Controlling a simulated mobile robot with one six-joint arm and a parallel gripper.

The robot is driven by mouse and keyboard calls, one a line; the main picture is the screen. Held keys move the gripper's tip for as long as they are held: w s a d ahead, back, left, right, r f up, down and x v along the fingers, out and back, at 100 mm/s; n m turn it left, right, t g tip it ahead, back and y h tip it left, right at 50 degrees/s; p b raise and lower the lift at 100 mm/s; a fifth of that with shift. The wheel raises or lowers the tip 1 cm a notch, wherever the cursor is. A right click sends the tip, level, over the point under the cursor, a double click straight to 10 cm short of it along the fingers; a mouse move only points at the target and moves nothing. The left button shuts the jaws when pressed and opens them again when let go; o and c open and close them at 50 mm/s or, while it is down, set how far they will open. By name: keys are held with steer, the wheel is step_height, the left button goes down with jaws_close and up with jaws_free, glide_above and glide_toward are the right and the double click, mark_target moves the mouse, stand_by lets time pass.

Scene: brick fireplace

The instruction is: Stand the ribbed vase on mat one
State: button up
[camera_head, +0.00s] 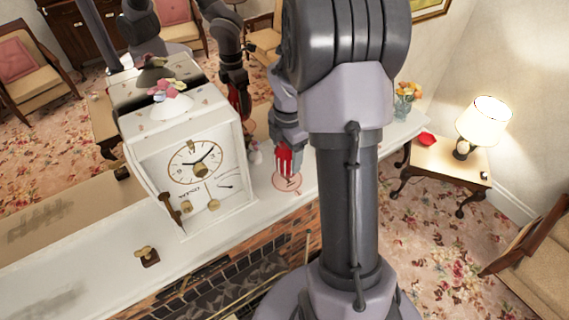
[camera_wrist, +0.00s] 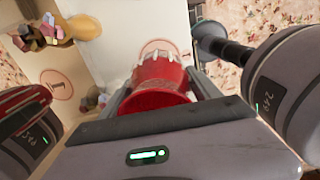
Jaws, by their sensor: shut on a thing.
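The ribbed vase (camera_head: 284,160), red with pale ribs, is in my gripper (camera_head: 287,145), which is shut on it. In the wrist view the vase (camera_wrist: 160,80) sits between the two fingers with its wide red rim towards the camera. Mat one (camera_head: 287,183) is a thin reddish ring with a mark inside, lying on the white mantel shelf. The vase is over the mat's far part, and a ring (camera_wrist: 157,46) shows just beyond the vase in the wrist view. I cannot tell whether the vase touches the mat. My fingers hide part of it.
A large white clock (camera_head: 195,165) stands on the mantel (camera_head: 85,255) left of the vase. Small pale flowers (camera_head: 253,152) are close behind. A flower vase (camera_head: 406,100) stands at the far right end. A mirror behind reflects my arm. The mantel's front edge is close.

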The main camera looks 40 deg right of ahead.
steer(key=f, duration=0.4)
steer(key=shift+w+f, duration=0.1)
steer(key=shift+w, duration=0.1)
steer(key=shift+s, duration=0.1)
steer(key=shift+f, duration=0.2)
steer(key=o, duration=1.9)
steer(key=shift+r, duration=0.1)
steer(key=shift+r, duration=0.1)
